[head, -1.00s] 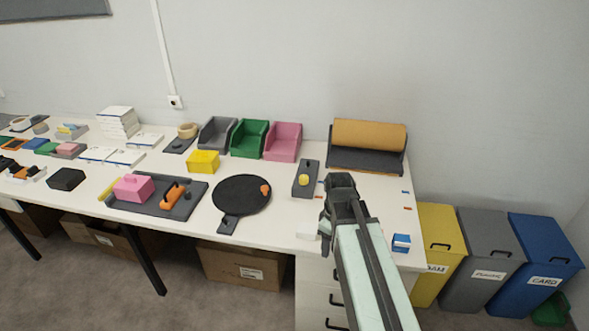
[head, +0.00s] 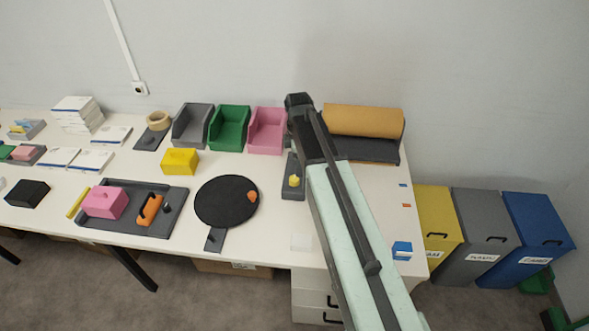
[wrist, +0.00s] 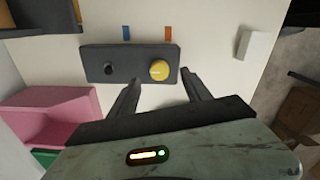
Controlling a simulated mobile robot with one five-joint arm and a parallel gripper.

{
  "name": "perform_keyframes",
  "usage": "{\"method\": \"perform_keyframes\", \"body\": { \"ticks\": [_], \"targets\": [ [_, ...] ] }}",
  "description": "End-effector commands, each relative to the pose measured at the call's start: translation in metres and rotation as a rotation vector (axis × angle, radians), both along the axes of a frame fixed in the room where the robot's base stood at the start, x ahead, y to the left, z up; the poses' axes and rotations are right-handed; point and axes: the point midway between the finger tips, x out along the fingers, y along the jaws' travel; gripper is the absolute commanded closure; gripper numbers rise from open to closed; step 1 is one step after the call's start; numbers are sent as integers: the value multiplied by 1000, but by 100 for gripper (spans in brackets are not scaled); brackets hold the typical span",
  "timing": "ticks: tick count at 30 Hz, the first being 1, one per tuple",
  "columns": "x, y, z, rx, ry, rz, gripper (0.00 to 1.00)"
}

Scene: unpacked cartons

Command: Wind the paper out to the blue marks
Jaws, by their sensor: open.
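The roll of brown paper (head: 362,121) sits on its dark grey holder (head: 375,150) at the back right of the table. A blue mark (head: 403,185) and an orange mark (head: 406,205) lie in front of it near the right edge. The wrist view shows another blue mark (wrist: 126,32) and orange mark (wrist: 168,33) beside a dark grey box (wrist: 125,66). The box carries a yellow knob (wrist: 158,69) and a small black knob (wrist: 109,68). My gripper (wrist: 162,76) is open, its fingertips to either side of the yellow knob; whether they reach it is unclear.
Grey, green and pink bins (head: 268,130) stand left of the box (head: 292,185). A black round board (head: 226,203) lies in front of them. A white block (wrist: 250,46) lies near the front edge. Between marks and roll, the tabletop is bare.

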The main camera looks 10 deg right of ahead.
Motion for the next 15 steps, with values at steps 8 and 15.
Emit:
{"method": "perform_keyframes", "body": {
  "ticks": [8, 15],
  "targets": [
    [0, 10, -7, 0, 0, 15, 43],
    [0, 11, -44, 0, 0, 16, 43]
  ]
}}
